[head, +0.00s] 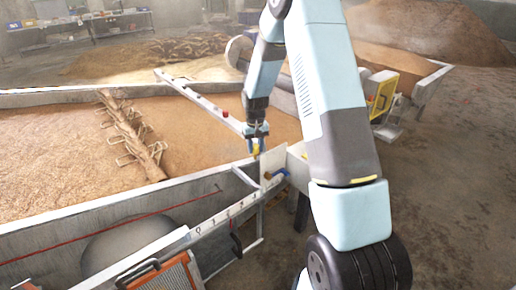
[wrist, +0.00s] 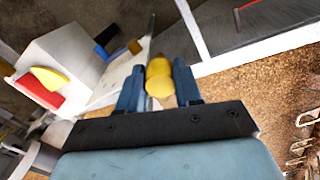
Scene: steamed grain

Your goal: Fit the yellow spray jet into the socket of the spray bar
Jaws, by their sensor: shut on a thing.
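My gripper (head: 256,137) is shut on the yellow spray jet (head: 255,150), above the grain near the corner of the bed. In the wrist view the jet (wrist: 158,78) sits between the two blue fingers of my gripper (wrist: 158,88). A long pale bar with red knobs (head: 200,99) runs over the grain to the area behind my gripper; it may be the spray bar. I cannot make out its socket. The jet appears apart from the pale upright plate (head: 273,160) beside it, though the gap is hard to judge.
A blue part (head: 279,174) sits by the plate; it also shows in the wrist view (wrist: 103,50). The grain bed's wall (head: 130,208) and a numbered rail (head: 222,217) lie in front. A rake-like roller (head: 130,133) lies on the grain to the left.

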